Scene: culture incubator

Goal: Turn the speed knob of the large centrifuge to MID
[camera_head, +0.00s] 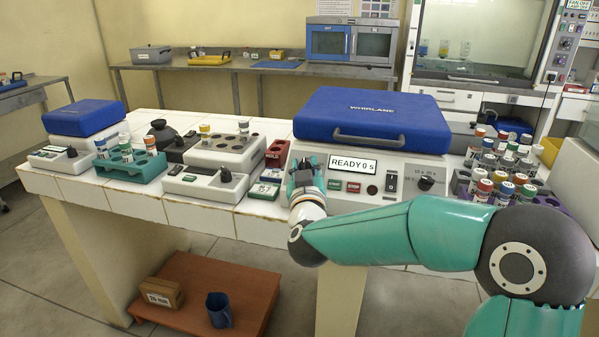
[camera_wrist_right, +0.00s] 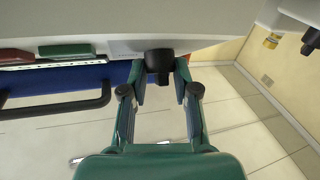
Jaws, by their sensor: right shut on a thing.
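The large centrifuge (camera_head: 372,118) has a blue lid and a pale front panel. Its display reads READY 0 s. My right gripper (camera_head: 303,172) is at the left end of that panel and hides the knob there in the head view. In the right wrist view the black speed knob (camera_wrist_right: 158,62) sits between the fingertips of my right gripper (camera_wrist_right: 160,82), which is shut on it. The knob's pointer and scale marks cannot be read. My left gripper is in neither view.
A second knob (camera_head: 427,183) with time labels and a black switch (camera_head: 391,181) are on the panel's right. A purple rack (camera_head: 462,186) of capped vials stands right of the centrifuge. Racks and small devices fill the bench to the left.

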